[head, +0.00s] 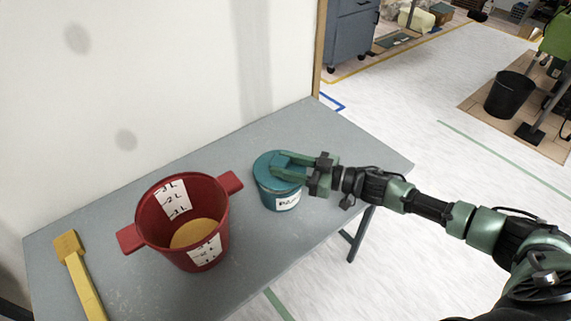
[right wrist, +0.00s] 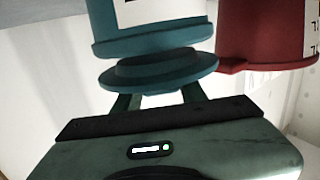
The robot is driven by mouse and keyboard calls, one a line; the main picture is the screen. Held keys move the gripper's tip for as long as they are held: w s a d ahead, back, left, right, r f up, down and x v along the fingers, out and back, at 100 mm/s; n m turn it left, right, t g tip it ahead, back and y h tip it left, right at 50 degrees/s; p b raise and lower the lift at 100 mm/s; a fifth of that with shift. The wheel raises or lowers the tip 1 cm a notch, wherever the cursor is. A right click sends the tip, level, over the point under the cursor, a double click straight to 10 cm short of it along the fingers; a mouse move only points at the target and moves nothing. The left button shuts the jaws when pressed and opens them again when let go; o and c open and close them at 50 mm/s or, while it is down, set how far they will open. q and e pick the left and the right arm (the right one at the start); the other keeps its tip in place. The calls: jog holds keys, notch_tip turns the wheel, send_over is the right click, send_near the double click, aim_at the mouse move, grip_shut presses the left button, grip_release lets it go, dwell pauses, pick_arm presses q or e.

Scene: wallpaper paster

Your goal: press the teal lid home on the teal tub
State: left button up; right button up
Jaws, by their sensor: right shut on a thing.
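The teal tub (head: 280,199) stands upright on the grey table, with a white label on its side. The teal lid (head: 264,166) is at the tub's top, partly hidden by my right gripper (head: 284,168). My right gripper reaches in from the right and is shut on the lid. The right wrist view, which looks upside down, shows the lid (right wrist: 160,72) against the fingers and the tub (right wrist: 155,35) beyond it. The lid and the tub's rim show there as separate edges; I cannot tell how far the lid is seated. My left gripper is out of view.
A red bucket (head: 152,218) with side handles and yellowish contents stands left of the tub. A yellow-handled tool (head: 80,278) lies at the table's left end. A white wall runs behind the table (head: 345,160). The table's right end is clear.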

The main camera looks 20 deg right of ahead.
jog(key=shift+f+b, duration=0.7)
jog(key=shift+f, duration=0.4)
jog(key=o, duration=1.5)
jog(key=shift+c, duration=0.2)
jog(key=b+v, duration=0.1)
jog(key=v, duration=0.7)
